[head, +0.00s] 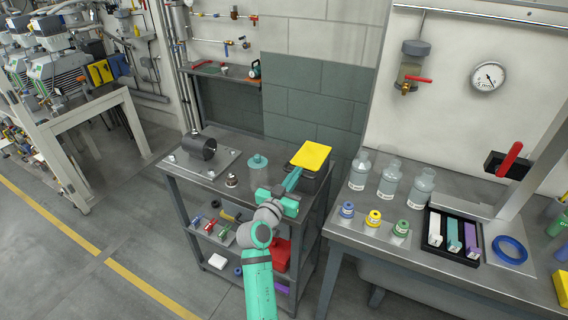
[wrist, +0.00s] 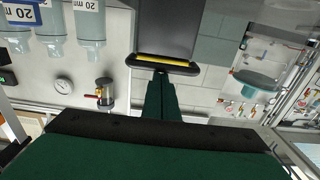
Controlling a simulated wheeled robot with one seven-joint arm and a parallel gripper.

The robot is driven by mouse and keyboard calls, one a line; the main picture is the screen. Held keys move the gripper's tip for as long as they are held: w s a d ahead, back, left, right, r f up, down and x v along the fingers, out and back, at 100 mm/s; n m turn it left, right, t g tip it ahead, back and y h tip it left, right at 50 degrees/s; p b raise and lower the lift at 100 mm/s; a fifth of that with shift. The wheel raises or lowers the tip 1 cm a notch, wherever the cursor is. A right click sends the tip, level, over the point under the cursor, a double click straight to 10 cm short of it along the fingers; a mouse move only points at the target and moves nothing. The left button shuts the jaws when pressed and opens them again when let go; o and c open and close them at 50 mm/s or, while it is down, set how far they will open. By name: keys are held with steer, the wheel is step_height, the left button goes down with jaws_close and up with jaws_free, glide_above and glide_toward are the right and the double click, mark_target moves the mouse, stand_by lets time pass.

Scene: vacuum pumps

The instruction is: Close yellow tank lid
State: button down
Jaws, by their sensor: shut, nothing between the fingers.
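The yellow tank lid (head: 311,155) lies over a dark grey tank (head: 318,178) at the right end of the small metal bench. In the head view its yellow top faces up; I cannot tell whether it is fully seated. In the wrist view the lid (wrist: 165,57) is a thin yellow strip along the rim of the dark tank (wrist: 166,25). My gripper (head: 297,174) is shut and empty, its tips at the near left side of the lid. In the wrist view the shut fingers (wrist: 161,78) point at the rim; contact is unclear.
A teal-topped clear jar (head: 258,165) and a dark cylinder (head: 201,147) on a plate stand left on the bench. On the right table are several bottles (head: 390,178), a black tray (head: 452,237) and a blue ring (head: 510,250). Floor is clear at left.

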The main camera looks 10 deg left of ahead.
steer(key=f+v, duration=0.1)
steer(key=v, duration=0.8)
steer(key=s+d+f+n+g+y, duration=0.1)
steer(key=s+d+f+n+y, duration=0.15)
steer(key=s+f, duration=0.75)
steer(key=s+d+f+n+g+y, duration=0.1)
steer(key=s+d+f+n+y, duration=0.2)
steer(key=s+f, duration=0.75)
steer(key=s+d+r, duration=0.2)
steer(key=s, duration=0.7)
steer(key=s+d+r+m, duration=0.1)
steer(key=s+d+r, duration=0.1)
steer(key=s, duration=0.8)
steer(key=s+d+r+m, duration=0.1)
steer(key=s+d+r, duration=0.1)
steer(key=s, duration=0.7)
steer(key=shift+s+d+r, duration=0.15)
steer(key=shift+d+r, duration=0.2)
steer(key=shift+d, duration=0.3)
steer(key=shift+h, duration=0.25)
